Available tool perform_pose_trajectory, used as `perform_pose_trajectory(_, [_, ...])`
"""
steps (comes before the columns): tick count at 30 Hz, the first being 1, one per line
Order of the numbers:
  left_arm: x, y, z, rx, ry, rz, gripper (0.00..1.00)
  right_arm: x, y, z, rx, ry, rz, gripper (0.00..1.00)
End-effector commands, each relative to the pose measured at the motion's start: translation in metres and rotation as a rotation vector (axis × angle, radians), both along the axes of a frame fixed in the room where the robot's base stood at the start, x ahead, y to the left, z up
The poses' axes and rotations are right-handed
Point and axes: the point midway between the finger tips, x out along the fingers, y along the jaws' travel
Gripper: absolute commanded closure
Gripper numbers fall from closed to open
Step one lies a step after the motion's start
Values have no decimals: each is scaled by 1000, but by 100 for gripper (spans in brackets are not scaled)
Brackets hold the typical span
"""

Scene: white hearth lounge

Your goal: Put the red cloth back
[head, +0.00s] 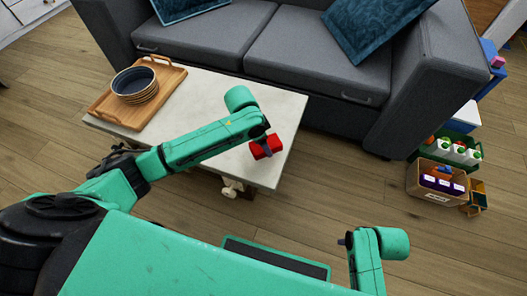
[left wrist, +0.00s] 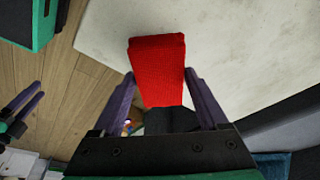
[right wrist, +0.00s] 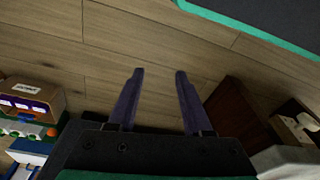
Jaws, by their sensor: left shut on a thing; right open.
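The red cloth (head: 266,147) is a folded bright red piece at the right end of the coffee table (head: 285,110) in the head view. It also fills the space between the fingers in the left wrist view (left wrist: 158,70). My left gripper (head: 262,150) is shut on the cloth, over the table's near right edge; whether the cloth touches the tabletop I cannot tell. My right gripper (right wrist: 156,75) is open and empty in the right wrist view, with wooden floor behind it. In the head view its fingers are hidden by my arm.
A wooden tray (head: 157,113) with stacked dark bowls (head: 134,86) stands at the table's left. A grey sofa (head: 300,50) with blue cushions (head: 365,25) is behind. Boxes with bottles (head: 437,182) stand on the floor at right. Floor between is clear.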

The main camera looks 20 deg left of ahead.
Motion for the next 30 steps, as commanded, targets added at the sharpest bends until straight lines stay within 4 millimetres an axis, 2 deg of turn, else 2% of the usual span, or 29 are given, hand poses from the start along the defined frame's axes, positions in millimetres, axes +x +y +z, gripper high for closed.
perform_pose_trajectory(1, [-1, 0, -13, 1, 3, -1, 68, 1, 1, 5, 4, -6, 2, 50])
perform_pose_trajectory(3, [-1, 0, -26, 0, 3, 1, 68, 2, 3, 17, 9, -9, 6, 50])
perform_pose_trajectory(5, [0, 0, -33, 0, 2, 1, 68, 1, 3, 26, 12, -9, 8, 50])
perform_pose_trajectory(15, [0, 0, -35, 0, 1, 0, 68, 1, 4, 30, 12, -8, 8, 50])
perform_pose_trajectory(16, [0, 0, -35, -1, 1, 0, 16, 1, 4, 30, 12, -8, 8, 50])
perform_pose_trajectory(17, [0, 0, -35, -1, 1, 0, 5, 1, 4, 30, 12, -8, 8, 50])
perform_pose_trajectory(18, [0, 0, -35, -1, 1, 0, 0, 1, 4, 30, 12, -8, 8, 50])
perform_pose_trajectory(26, [0, 0, -33, 0, 0, 0, 0, 1, 4, 30, 12, -9, 8, 50])
perform_pose_trajectory(28, [-1, 1, -27, -1, 0, 1, 0, 2, 4, 32, 12, -11, 8, 50])
perform_pose_trajectory(30, [-2, 3, -18, 0, 0, 1, 0, 1, 2, 21, 7, -3, 6, 50])
